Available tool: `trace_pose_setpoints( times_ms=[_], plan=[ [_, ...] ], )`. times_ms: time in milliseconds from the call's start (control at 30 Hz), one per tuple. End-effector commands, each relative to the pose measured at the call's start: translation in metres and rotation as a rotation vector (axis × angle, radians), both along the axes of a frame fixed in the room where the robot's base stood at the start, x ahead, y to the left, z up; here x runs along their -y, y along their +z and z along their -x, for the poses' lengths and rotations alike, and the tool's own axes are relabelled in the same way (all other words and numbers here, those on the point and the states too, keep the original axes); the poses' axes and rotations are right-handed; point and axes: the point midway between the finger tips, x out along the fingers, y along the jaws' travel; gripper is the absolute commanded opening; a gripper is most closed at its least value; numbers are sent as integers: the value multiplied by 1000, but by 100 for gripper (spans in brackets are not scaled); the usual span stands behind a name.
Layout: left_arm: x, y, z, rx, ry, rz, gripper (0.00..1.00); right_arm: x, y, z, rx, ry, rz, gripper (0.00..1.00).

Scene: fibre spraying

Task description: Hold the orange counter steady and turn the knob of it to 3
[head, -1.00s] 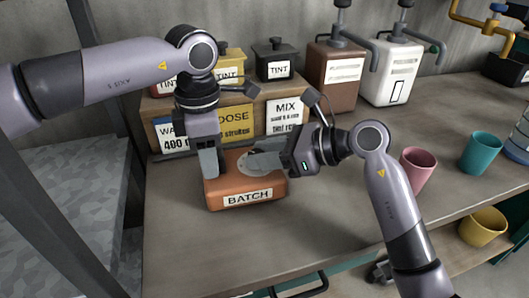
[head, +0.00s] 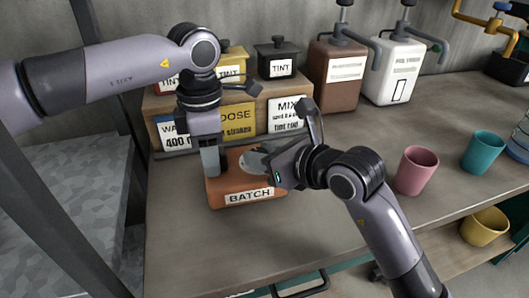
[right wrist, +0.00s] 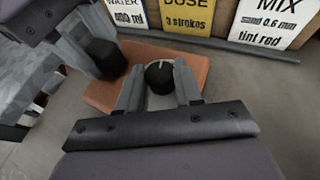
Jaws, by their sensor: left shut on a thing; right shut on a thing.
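The orange counter (head: 216,196), labelled BATCH, lies on the workbench. It also shows in the right wrist view (right wrist: 188,66). My left gripper (head: 212,162) comes down on the counter's left part and is shut on it; its exact contact is partly hidden. My right gripper (head: 270,166) reaches over the counter from the right. In the right wrist view its two fingers (right wrist: 159,92) stand on either side of the round black knob (right wrist: 159,79) and are shut on it. A pale line marks the knob's top. The dial's numbers cannot be read.
Behind the counter, a shelf carries WATER, DOSE and MIX (head: 287,112) signs and TINT containers (head: 277,60). Brown (head: 337,78) and white (head: 394,72) pump containers stand behind. Pink (head: 415,171) and teal (head: 481,152) cups stand right. The bench front is clear.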

Motion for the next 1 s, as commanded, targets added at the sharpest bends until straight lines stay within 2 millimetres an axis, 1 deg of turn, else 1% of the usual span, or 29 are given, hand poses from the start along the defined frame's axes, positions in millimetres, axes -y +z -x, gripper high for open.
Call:
trace_pose_setpoints(
  times_ms=[467, 500, 567, 867, 1000],
  plan=[
    [0, 1, 0, 1, 1, 2, 0, 0, -2, 0, -4, -20, 3, 5],
    [0, 1, 0, 1, 1, 2, 0, 0, -2, 0, -4, -20, 3, 41],
    [0, 1, 0, 1, 1, 2, 0, 0, -2, 0, -3, -20, 2, 61],
    [0, 1, -1, 2, 1, 3, 0, 0, 0, 1, -1, -18, 1, 61],
    [0, 1, -1, 2, 1, 3, 0, 5, 3, 6, 2, -19, -1, 61]
  ],
)
